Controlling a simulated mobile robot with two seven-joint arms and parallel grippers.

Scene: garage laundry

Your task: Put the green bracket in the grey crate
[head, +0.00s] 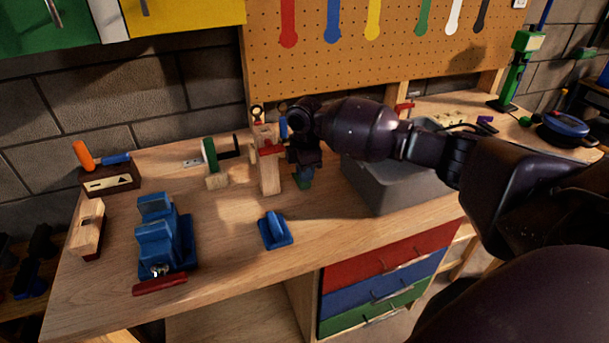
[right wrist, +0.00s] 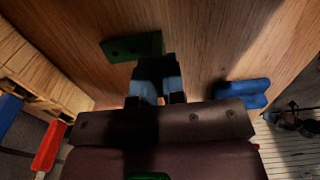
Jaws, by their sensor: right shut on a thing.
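The green bracket (head: 304,181) shows only partly below my right gripper (head: 304,172) in the head view. In the right wrist view the green bracket (right wrist: 130,47) lies at the fingertips of my right gripper (right wrist: 158,80), which is shut on it. The bracket is at or just above the bench top; I cannot tell which. The grey crate (head: 385,190) stands on the bench to the right of the gripper, partly hidden behind my right arm. My left gripper is not in view.
A blue bracket (head: 275,231) lies near the bench's front edge; it also shows in the right wrist view (right wrist: 243,92). A wooden clamp-like stand (head: 268,175) rises close left of my gripper. A blue vise (head: 163,238) stands farther left.

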